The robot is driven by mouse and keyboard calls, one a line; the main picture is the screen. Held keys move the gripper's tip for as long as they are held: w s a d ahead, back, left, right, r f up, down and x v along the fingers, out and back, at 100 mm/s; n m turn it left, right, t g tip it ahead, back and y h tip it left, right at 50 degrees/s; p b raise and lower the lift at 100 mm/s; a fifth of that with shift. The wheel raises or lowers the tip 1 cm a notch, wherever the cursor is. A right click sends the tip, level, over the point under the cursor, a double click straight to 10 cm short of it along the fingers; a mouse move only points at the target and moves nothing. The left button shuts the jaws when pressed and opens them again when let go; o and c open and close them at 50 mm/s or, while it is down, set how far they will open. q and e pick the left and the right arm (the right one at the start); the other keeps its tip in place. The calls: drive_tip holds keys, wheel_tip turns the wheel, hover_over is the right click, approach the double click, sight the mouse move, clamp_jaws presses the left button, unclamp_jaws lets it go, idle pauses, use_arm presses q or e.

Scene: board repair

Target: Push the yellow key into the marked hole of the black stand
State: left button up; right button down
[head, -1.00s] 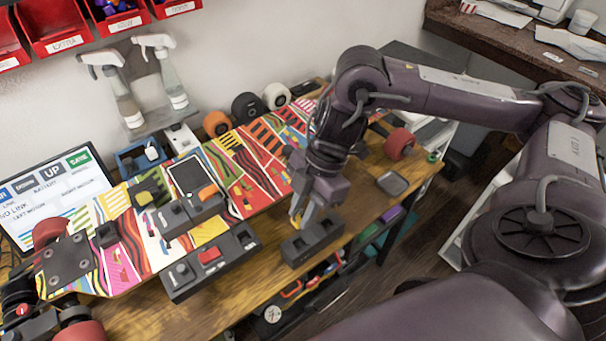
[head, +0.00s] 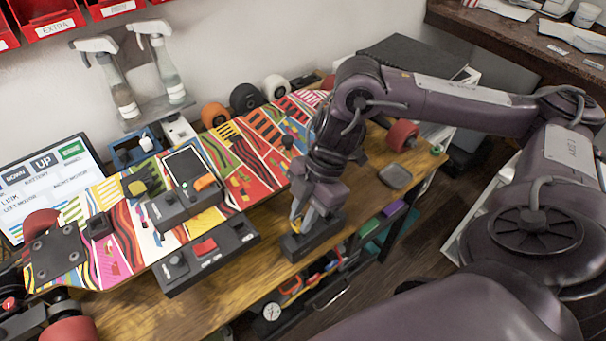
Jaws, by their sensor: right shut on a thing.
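My right gripper (head: 308,214) points down just above the black stand (head: 318,238) near the table's front edge. It is shut on the yellow key (head: 296,226), of which only a small yellow part shows between the fingers. The key is at the top of the stand, toward its left end. The fingers hide the marked hole, so I cannot tell how deep the key sits. My left gripper is not in view.
A colourful skateboard deck (head: 262,152) lies behind the stand. A black box with a red switch (head: 204,247) stands to the left. A grey dish (head: 396,176) lies to the right. Bare wood shows around the stand.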

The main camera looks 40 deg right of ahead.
drive_tip(key=shift+f+b, duration=0.35)
drive_tip(key=shift+f, duration=0.3)
idle(0.5)
drive_tip(key=shift+p, duration=0.3)
idle(0.6)
drive_tip(key=shift+f, duration=0.4)
idle(0.5)
drive_tip(key=shift+f, duration=0.15)
idle(0.5)
drive_tip(key=shift+f, duration=0.5)
idle(0.7)
drive_tip(key=c, duration=0.9)
unclamp_jaws()
drive_tip(key=shift+r, duration=0.2)
